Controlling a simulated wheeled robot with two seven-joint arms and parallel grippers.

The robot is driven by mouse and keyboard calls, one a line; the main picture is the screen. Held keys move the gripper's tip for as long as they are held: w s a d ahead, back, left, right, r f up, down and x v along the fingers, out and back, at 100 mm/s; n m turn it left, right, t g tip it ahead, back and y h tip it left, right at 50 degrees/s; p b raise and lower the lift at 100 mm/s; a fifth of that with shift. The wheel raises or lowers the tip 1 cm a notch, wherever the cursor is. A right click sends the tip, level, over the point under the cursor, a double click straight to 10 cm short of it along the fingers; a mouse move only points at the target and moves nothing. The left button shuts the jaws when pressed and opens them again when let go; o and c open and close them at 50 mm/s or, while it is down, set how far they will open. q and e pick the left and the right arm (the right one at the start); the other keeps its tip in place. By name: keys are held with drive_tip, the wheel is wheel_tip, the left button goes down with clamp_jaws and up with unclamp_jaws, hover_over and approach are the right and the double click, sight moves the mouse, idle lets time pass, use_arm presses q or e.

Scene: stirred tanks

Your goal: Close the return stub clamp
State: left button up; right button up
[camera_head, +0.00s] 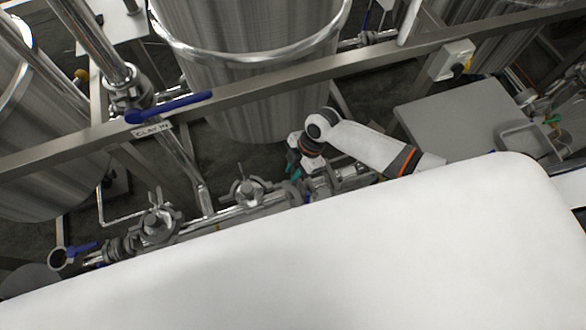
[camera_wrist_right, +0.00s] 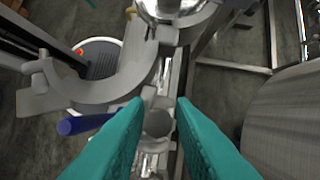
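My right gripper (camera_head: 293,165) reaches down to the pipe run below the big tank in the head view. In the right wrist view its two teal fingers (camera_wrist_right: 160,104) are apart, with pipe fittings visible between and beyond them. A large grey curved clamp jaw (camera_wrist_right: 112,88) lies just left of the fingertips, swung away from the pipe; it looks like the open return stub clamp. Whether a finger touches it I cannot tell. In the head view fittings (camera_head: 320,184) beside the gripper are partly covered by it. My left gripper does not show.
A steel rail (camera_head: 330,72) crosses above the pipes, with a blue-handled valve (camera_head: 165,107) and a "CLAY IN" label. Other clamped fittings (camera_head: 248,190) line the pipe. A blue handle (camera_wrist_right: 82,124) sits left of the fingers. A grey table (camera_head: 455,120) stands right.

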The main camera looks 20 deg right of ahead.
drive_tip(key=shift+s+a+f, duration=0.15)
drive_tip(key=shift+a+f, duration=0.05)
drive_tip(key=shift+f, duration=0.2)
clamp_jaws()
